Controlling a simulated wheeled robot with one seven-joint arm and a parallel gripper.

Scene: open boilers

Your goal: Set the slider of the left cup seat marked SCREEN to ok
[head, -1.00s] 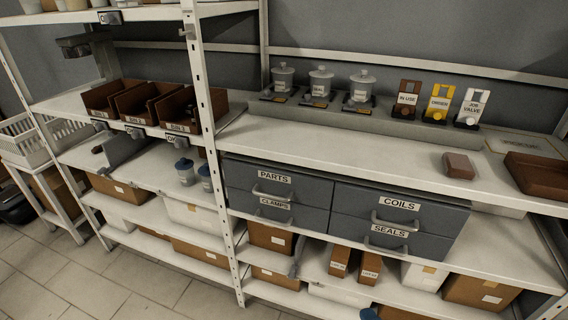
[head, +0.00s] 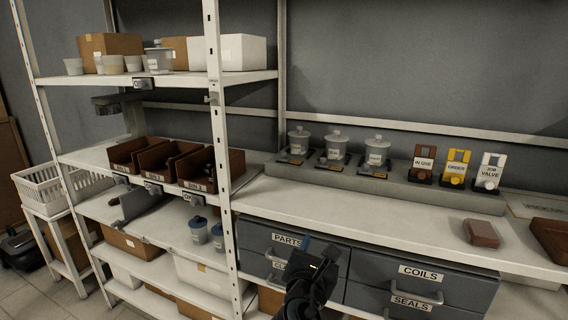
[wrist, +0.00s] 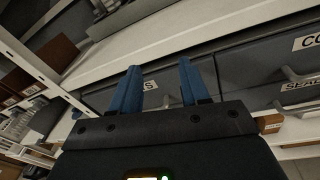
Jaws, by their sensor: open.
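Three grey lidded cups stand in a row on a raised grey ledge (head: 440,196) at the back of the shelf. The left cup (head: 299,143) sits on a dark seat (head: 290,159) with a small orange-brown marking at its front. Its label and slider position are too small to read. The middle cup (head: 335,149) and right cup (head: 376,155) sit on similar seats. My gripper (head: 318,247) is in front of the drawers, below and in front of the left cup seat. In the wrist view its blue fingers (wrist: 160,85) are apart with nothing between them; no cup shows there.
The shelf board (head: 370,217) has free room before the ledge. The upright post (head: 220,150) stands left of the cups. Tags IN USE (head: 423,162), ORDER (head: 456,169) and JOB VALVE (head: 489,174) stand to the right. A brown block (head: 481,233) lies at right.

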